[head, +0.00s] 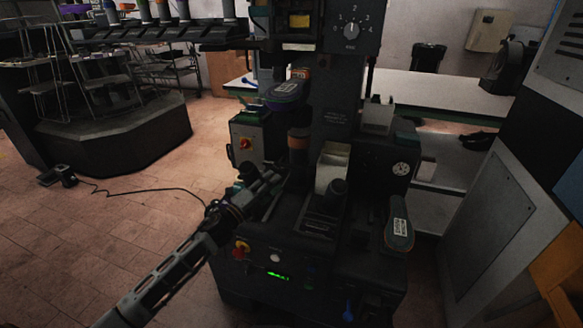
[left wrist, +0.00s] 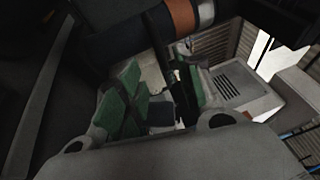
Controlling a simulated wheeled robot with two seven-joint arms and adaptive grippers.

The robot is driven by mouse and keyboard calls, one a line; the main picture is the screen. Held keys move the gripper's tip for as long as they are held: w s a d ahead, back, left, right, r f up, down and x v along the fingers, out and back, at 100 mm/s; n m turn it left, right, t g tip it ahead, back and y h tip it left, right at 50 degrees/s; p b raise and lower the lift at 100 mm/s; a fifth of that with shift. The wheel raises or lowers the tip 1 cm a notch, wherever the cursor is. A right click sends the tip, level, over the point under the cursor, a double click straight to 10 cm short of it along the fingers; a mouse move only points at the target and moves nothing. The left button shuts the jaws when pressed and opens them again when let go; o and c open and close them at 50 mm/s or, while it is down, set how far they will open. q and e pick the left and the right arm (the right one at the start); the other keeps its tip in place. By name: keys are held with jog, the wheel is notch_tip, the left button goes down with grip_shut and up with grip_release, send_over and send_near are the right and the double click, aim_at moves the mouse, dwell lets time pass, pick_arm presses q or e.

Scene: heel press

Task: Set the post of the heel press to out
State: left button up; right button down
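The heel press (head: 335,135) is a dark machine standing in the middle of the head view. A dark upright cylinder with an orange-brown band (head: 298,150), which looks like the post, stands at its left side. The banded cylinder also shows at the top of the left wrist view (left wrist: 180,18). My left gripper (head: 268,183) is just below and left of this cylinder in the head view. In the left wrist view its green-padded fingers (left wrist: 158,95) are apart, with nothing clearly held between them. I cannot tell whether they touch the press. My right gripper is out of view.
A dark pad with a label (head: 287,92) is above the banded cylinder; a similar labelled piece (head: 399,225) is at the right. A red button (head: 241,250) and a numbered dial (head: 351,30) are on the press. A white-topped bench (head: 440,88) stands behind. Floor at left is mostly clear.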

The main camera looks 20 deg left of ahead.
aim_at(292, 167)
pick_arm(q)
jog(key=shift+b+x, duration=0.3)
jog(key=shift+x, duration=4.75)
grip_shut()
